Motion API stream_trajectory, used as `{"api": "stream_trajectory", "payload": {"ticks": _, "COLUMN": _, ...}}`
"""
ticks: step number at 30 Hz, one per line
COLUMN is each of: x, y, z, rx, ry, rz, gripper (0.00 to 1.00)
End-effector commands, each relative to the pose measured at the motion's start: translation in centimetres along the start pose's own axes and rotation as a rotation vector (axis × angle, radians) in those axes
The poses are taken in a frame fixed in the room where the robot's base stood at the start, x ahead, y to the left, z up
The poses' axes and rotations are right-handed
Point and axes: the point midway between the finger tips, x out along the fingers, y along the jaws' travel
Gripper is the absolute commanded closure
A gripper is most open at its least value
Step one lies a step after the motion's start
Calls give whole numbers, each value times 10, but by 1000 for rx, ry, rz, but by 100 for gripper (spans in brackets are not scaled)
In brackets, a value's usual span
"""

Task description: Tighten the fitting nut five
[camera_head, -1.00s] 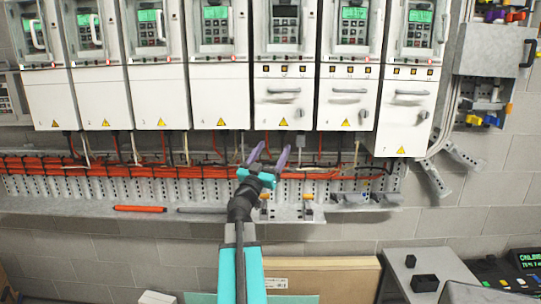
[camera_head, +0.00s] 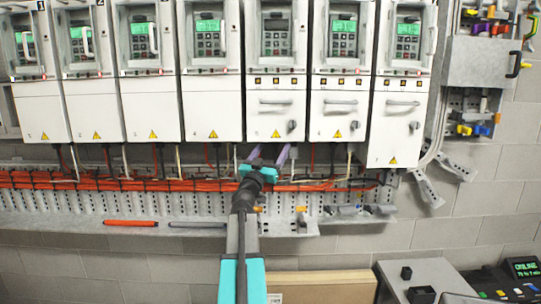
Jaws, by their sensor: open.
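Nothing shows between the fingers. A fitting nut is too small to make out; thin cables run down under the cabinets, and my gripper covers part of that area.
Orange cables (camera_head: 110,185) run along a perforated metal tray (camera_head: 60,202) behind and below my gripper. An orange rod (camera_head: 131,223) and a grey rod (camera_head: 197,225) lie on its ledge. A grey bench (camera_head: 425,275) stands at lower right.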

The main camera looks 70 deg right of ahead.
Motion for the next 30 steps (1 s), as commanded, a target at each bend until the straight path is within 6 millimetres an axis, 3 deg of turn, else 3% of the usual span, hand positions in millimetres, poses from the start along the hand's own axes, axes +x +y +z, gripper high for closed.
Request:
{"api": "stream_trajectory", "payload": {"ticks": 15, "x": 8, "y": 0, "z": 0, "rx": 0, "ry": 0, "rz": 0, "gripper": 30}}
{"api": "stream_trajectory", "payload": {"ticks": 27, "x": 7, "y": 0, "z": 0, "rx": 0, "ry": 0, "rz": 0, "gripper": 96}}
{"api": "stream_trajectory", "payload": {"ticks": 30, "x": 7, "y": 0, "z": 0, "rx": 0, "ry": 0, "rz": 0, "gripper": 98}}
